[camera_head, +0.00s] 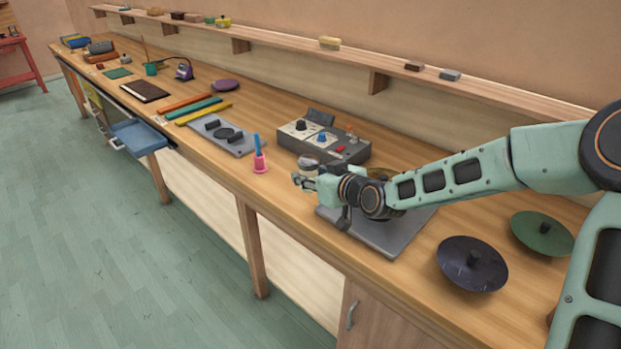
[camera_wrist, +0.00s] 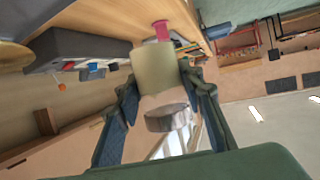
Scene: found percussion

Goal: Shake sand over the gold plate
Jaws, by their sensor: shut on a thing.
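My gripper (camera_head: 304,178) is shut on a small pale jar (camera_head: 309,165), held above the bench near a grey slab (camera_head: 400,238). In the wrist view the jar (camera_wrist: 155,70) sits between both fingers (camera_wrist: 160,105); it has a pale translucent body, a pinkish band and a grey end. I cannot tell whether any sand is falling. The gold plate (camera_wrist: 12,54) shows only as a rounded edge at the left of the wrist view. In the head view a dull gold patch (camera_head: 381,172) shows behind my arm, which hides most of it.
A grey control box (camera_head: 345,150) with knobs stands just behind the jar. A pink bell with a blue handle (camera_head: 259,158) stands to the left. A dark disc (camera_head: 455,271) and a green disc (camera_head: 530,240) lie at the right. A shelf (camera_head: 480,86) runs along the wall.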

